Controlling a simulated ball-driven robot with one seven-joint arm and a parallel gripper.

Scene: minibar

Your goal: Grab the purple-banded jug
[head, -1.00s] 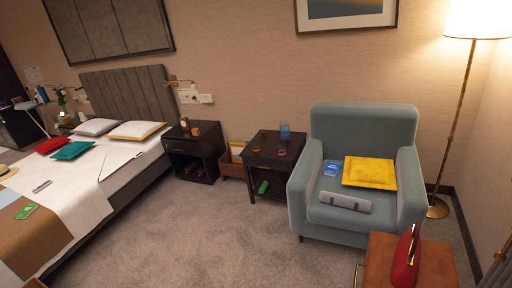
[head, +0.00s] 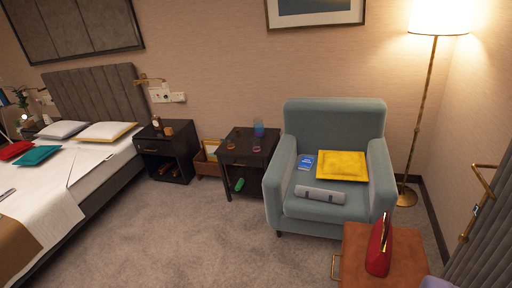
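A small blue vessel (head: 259,128) with a purplish tint stands upright at the back of the dark side table (head: 236,157), left of the armchair. It may be the purple-banded jug, but it is too small to make out a band or a handle.
A teal armchair (head: 287,187) holds a yellow cushion (head: 342,166), a blue book (head: 306,162) and a grey roll (head: 320,195). A brown table (head: 355,262) with a red bag (head: 379,247) is at lower right. The bed (head: 66,180) is left. Carpet (head: 200,235) between is clear.

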